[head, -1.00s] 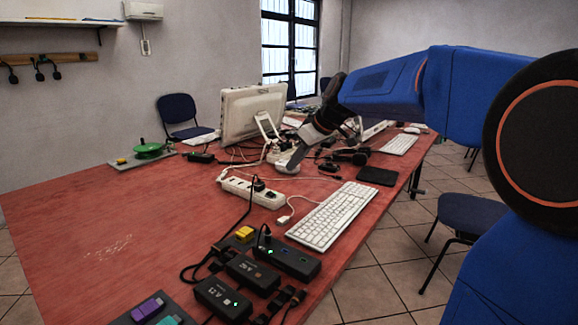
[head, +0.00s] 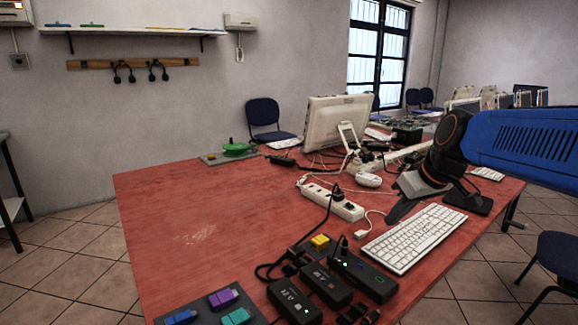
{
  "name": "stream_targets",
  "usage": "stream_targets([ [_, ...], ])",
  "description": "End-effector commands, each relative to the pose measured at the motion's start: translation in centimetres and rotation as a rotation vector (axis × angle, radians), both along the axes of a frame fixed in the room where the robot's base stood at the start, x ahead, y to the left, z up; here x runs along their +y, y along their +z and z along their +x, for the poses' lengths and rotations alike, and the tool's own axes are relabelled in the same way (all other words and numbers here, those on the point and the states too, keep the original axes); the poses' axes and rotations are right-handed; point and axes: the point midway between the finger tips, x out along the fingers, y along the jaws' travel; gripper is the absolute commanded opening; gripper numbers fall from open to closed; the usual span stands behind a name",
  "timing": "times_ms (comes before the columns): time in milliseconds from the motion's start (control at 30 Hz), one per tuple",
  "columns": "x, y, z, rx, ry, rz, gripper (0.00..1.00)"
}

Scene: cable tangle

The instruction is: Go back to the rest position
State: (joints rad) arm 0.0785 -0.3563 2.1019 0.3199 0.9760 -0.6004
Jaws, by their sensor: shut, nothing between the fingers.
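My gripper (head: 393,214) hangs at the end of my blue arm on the right of the head view. My arm hides part of the table's right side.
A power strip (head: 332,200) with plugs and a white mouse (head: 368,180) lie left of my gripper. Black adapter boxes (head: 325,284) sit at the front. A monitor (head: 335,122) and tangled cables stand behind. The table's left side is mostly bare. A chair (head: 556,262) stands at right.

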Motion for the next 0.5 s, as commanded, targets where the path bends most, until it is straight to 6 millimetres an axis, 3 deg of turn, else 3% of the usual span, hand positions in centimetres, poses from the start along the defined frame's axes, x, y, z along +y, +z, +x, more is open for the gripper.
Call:
stream_targets([
  [100, -0.2, -1.8, -4.5, 0.023, -0.065, -0.011, 0.00],
  [500, -1.9, -9.3, -17.3, 0.078, -0.300, -0.047, 0.00],
])
